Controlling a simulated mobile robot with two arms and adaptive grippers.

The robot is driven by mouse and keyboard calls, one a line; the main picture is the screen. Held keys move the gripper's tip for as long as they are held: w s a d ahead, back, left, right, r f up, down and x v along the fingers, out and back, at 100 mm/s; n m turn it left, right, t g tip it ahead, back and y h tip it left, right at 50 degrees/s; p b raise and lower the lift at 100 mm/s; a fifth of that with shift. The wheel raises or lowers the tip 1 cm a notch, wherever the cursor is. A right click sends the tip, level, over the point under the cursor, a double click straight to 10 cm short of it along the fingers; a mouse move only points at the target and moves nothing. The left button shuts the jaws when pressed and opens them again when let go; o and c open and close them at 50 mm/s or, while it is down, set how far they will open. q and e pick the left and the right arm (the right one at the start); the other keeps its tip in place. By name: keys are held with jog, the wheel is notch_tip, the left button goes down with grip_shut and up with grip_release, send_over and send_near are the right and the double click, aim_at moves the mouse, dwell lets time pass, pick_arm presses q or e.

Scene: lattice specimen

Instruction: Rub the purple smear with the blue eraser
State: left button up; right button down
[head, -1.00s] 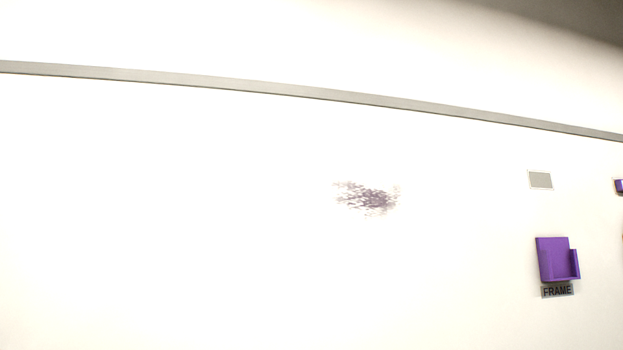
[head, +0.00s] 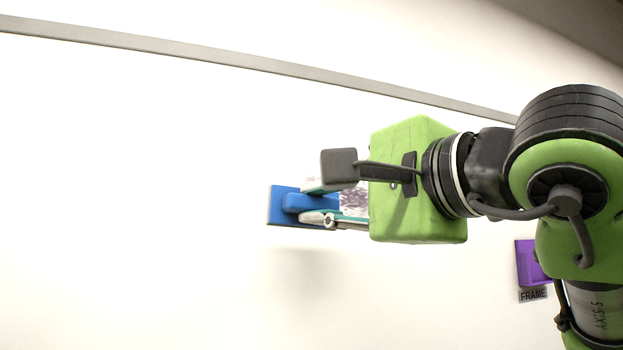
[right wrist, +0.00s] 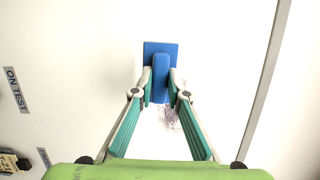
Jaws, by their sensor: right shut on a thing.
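The blue eraser (head: 284,205) is a flat blue block with a raised grip, in front of the white board in the head view. My right gripper (head: 318,203) is shut on its grip. The eraser also shows in the right wrist view (right wrist: 161,75), between the two fingers of the gripper (right wrist: 161,88). The purple smear (head: 354,202) is a patchy mark on the board, partly hidden behind my gripper. It also shows in the right wrist view (right wrist: 170,116), below the eraser and between the fingers. I cannot tell whether the eraser touches the board. My left gripper is not in view.
A grey rail (head: 250,64) runs across the upper board. A purple holder (head: 528,262) with a FRAME label (head: 533,295) is at the right, partly behind my arm. An ON TEST label (right wrist: 16,90) is at the left in the wrist view. The board's left part is clear.

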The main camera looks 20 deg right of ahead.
jog(key=shift+w+r, duration=0.25)
jog(key=shift+r, duration=0.35)
jog(key=shift+w+r, duration=0.2)
jog(key=shift+r, duration=0.35)
jog(key=w+p, duration=0.1)
jog(key=w, duration=0.1)
jog(key=shift+w, duration=0.35)
jog(key=shift+w+a, duration=0.1)
jog(key=shift+w, duration=0.45)
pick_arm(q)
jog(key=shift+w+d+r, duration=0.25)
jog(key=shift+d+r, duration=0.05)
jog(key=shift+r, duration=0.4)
pick_arm(e)
jog(key=shift+w, duration=0.15)
pick_arm(q)
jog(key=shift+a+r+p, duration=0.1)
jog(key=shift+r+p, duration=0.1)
jog(key=shift+p, duration=0.1)
pick_arm(e)
jog(key=shift+w, duration=0.8)
